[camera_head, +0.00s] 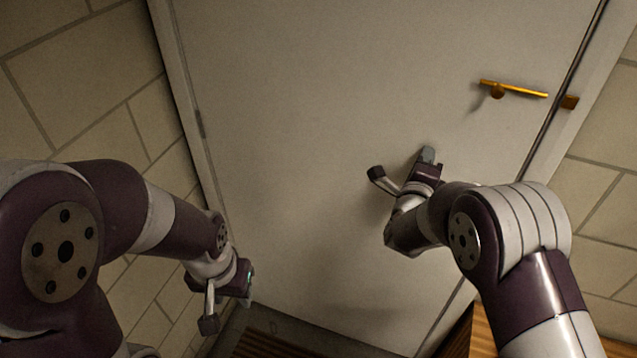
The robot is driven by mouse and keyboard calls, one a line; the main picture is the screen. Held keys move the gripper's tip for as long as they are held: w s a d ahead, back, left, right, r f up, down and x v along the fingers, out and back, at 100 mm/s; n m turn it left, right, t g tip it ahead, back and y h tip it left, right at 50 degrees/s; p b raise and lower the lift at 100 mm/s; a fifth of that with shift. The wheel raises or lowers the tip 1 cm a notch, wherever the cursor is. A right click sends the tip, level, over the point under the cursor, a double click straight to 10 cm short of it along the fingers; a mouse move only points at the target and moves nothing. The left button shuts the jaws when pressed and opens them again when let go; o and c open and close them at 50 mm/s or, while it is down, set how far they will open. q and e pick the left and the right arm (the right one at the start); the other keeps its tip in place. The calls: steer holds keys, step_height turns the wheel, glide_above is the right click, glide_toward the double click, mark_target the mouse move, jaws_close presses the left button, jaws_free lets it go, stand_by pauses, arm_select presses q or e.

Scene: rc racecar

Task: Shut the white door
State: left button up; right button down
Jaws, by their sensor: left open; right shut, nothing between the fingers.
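The white door (330,110) fills the middle of the head view, with a hinge (200,125) on its left edge. Its brass handle (513,89) is at the upper right. A narrow dark line runs between the door's right edge and the frame; I cannot tell whether the door is fully shut. My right gripper (427,156) is shut and empty, in front of the door, below and left of the handle. It looks close to the surface, but contact cannot be told. My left gripper (244,283) is open and empty, by the door's lower left edge.
A brass latch plate (569,102) sits on the right door frame (585,75). Pale tiled walls stand left (85,85) and right (598,195) of the doorway. A wooden slatted surface (462,337) shows at the bottom, partly hidden by my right arm.

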steer(key=shift+w+d+b, duration=0.1)
steer(key=shift+w+b, duration=0.3)
steer(key=shift+w, duration=0.1)
stand_by(0.4)
steer(key=shift+s, duration=0.1)
steer(key=v, duration=0.5)
stand_by(0.6)
